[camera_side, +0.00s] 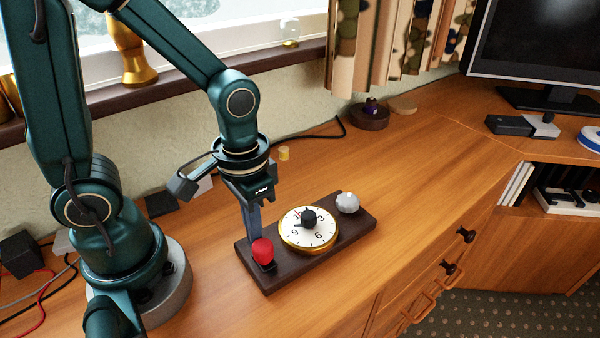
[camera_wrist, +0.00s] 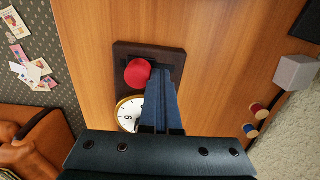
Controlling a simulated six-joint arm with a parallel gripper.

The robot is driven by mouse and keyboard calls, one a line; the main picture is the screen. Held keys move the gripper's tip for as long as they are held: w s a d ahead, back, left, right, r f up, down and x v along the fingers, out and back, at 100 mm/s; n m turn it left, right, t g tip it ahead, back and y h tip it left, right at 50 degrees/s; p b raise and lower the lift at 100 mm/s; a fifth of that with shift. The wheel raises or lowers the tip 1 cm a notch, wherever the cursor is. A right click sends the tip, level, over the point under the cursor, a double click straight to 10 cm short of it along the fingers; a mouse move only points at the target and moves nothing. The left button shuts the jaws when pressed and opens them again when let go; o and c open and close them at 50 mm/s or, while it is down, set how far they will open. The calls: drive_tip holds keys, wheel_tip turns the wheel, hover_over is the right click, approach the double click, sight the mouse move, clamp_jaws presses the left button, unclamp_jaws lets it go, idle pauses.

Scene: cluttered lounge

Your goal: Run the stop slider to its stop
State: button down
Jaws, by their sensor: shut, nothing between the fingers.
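The stop slider is a red knob (camera_side: 262,251) at the near left end of a dark wooden base (camera_side: 322,261). It rides at a short dark slot, and in the wrist view the red knob (camera_wrist: 138,72) sits left of my fingertips. A gold-rimmed clock dial (camera_side: 308,240) with a black centre knob is mid-base, and a pale faceted knob (camera_side: 347,203) is at the far right end. My gripper (camera_side: 254,238) is shut and empty, pointing down beside the red knob on its far side. Whether the fingers touch the knob, I cannot tell. In the wrist view, my gripper partly hides the dial (camera_wrist: 128,112).
A dark round object (camera_side: 369,116), a small yellow piece (camera_side: 284,153) and a black cable lie toward the wall. A monitor (camera_side: 540,45) stands at the back right. The counter (camera_side: 420,180) right of the base is clear. Drawers lie below its front edge.

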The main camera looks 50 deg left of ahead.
drive_tip(key=shift+d, duration=0.2)
drive_tip(key=shift+a, duration=0.8)
wheel_tip(320, 180, up, 7)
idle(0.6)
drive_tip(key=shift+r, duration=0.1)
drive_tip(key=r+t, duration=0.1)
drive_tip(key=t, duration=0.1)
drive_tip(key=s+r+t, duration=0.1)
drive_tip(key=r+t, duration=0.2)
drive_tip(key=shift+s+a+t, duration=0.25)
drive_tip(key=shift+t, duration=0.05)
drive_tip(key=c, duration=1.5)
unclamp_jaws()
drive_tip(key=shift+c, duration=0.2)
